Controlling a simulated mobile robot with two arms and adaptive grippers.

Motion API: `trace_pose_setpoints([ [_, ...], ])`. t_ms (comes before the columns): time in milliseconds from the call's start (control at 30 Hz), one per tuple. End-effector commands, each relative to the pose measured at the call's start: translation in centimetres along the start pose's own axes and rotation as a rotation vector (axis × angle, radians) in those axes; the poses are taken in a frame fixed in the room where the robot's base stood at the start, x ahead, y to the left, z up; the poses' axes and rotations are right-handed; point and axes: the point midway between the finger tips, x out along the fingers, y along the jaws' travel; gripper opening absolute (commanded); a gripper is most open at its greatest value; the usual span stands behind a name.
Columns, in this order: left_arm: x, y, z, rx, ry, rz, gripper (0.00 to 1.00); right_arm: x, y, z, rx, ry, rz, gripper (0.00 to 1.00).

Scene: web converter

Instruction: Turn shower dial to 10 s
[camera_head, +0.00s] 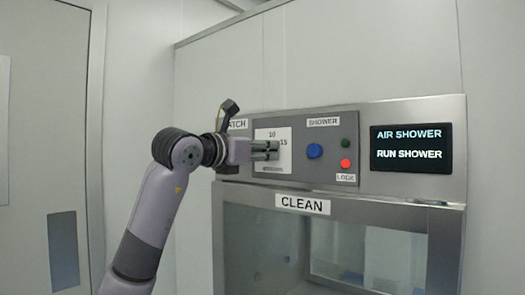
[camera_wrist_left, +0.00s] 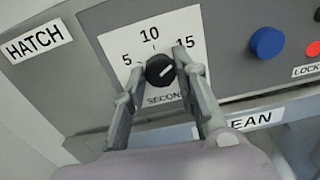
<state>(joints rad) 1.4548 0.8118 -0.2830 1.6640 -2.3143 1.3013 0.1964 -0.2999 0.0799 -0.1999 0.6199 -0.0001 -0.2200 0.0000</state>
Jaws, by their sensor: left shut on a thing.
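The shower dial (camera_wrist_left: 160,70) is a small black knob with a white pointer line, on a white scale plate (camera_head: 285,134) marked 5, 10, 15 and seconds. In the left wrist view the pointer line slants up to the right, towards the 15 side rather than the 10. My left gripper (camera_head: 272,150) reaches the plate from the left and hides the knob in the head view. In the left wrist view its two fingers (camera_wrist_left: 160,72) stand on either side of the knob, shut on it. My right gripper is not in view.
Right of the plate are a blue button (camera_head: 314,151), a dark green one (camera_head: 345,142) and a red one (camera_head: 345,164). A black screen (camera_head: 411,147) reads AIR SHOWER, RUN SHOWER. Below is a steel-framed glass hatch (camera_head: 330,245) labelled CLEAN.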

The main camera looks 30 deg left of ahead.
Motion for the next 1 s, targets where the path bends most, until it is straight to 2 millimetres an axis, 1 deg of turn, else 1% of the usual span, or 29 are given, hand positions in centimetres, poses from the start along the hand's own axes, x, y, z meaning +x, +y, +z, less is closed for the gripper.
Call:
trace_pose_setpoints([
  [167,0.0,0.0,0.0,-0.055,-0.001,0.001,0.00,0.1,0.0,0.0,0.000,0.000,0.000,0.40],
  [367,0.0,0.1,0.0,-0.188,-0.002,0.000,0.00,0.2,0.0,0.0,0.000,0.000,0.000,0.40],
  [1000,0.0,0.2,0.0,-0.771,-0.002,-0.001,0.00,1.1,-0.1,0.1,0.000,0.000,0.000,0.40],
])
